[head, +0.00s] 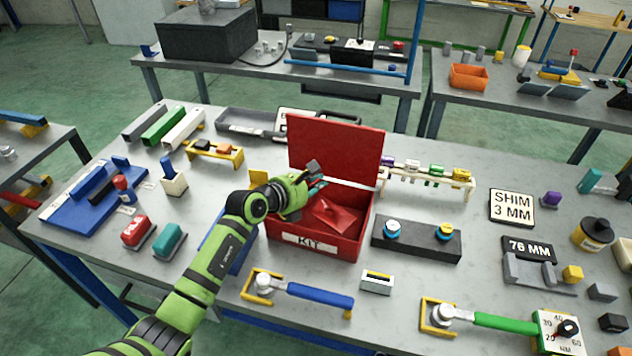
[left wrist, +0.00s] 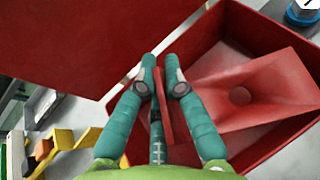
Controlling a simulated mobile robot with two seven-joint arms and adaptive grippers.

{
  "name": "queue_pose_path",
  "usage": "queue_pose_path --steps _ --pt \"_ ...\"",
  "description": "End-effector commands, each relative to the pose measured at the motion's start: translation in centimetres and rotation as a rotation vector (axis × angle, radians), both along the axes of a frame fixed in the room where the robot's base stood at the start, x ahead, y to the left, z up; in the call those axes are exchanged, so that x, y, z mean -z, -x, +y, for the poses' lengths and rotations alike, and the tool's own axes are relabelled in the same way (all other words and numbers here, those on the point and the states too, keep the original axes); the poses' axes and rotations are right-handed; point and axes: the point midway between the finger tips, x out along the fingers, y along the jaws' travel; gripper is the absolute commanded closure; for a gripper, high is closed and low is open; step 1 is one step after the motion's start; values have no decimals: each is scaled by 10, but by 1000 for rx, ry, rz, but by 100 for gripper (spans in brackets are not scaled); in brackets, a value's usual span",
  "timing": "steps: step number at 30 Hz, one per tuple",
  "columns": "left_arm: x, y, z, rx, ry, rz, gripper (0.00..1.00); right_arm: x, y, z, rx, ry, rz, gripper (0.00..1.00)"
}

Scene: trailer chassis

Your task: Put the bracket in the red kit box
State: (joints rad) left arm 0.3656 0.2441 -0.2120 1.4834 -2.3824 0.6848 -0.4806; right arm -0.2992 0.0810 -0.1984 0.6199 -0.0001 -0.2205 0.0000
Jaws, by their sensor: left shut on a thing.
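The red kit box (head: 318,246) stands on the bench with its lid (head: 335,150) raised at the back. It also shows in the left wrist view (left wrist: 222,38). The red bracket (head: 338,216) is inside the box's opening, tilted; in the left wrist view its plate with a round hole (left wrist: 262,92) lies over the box interior. My left gripper (head: 316,186) is over the box's left rear part. Its teal fingers (left wrist: 163,88) are shut on a thin red flange that appears to belong to the bracket. I cannot tell whether the bracket touches the box floor. My right gripper is not in view.
A dark block with blue and yellow knobs (head: 416,240) stands right of the box. A white rack (head: 428,173) is behind right. A yellow stand (head: 215,152) is behind left.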

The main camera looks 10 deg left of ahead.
Motion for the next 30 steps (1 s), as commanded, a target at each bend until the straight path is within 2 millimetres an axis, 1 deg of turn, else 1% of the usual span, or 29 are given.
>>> queue_pose_path --steps 10,14,15,16,26,29,30 --pt "9 -1 0 -1 3 -4 100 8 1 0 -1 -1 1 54" --pt "8 -1 0 -1 3 -5 100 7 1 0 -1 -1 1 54" --pt "11 0 0 0 0 0 74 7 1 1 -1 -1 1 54" --pt "11 0 0 0 0 0 66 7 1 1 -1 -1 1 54" --pt "10 0 0 0 0 0 66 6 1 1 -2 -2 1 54" --pt "2 0 0 0 0 -1 66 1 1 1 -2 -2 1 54" --pt "-4 0 0 0 0 -1 66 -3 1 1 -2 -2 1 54"
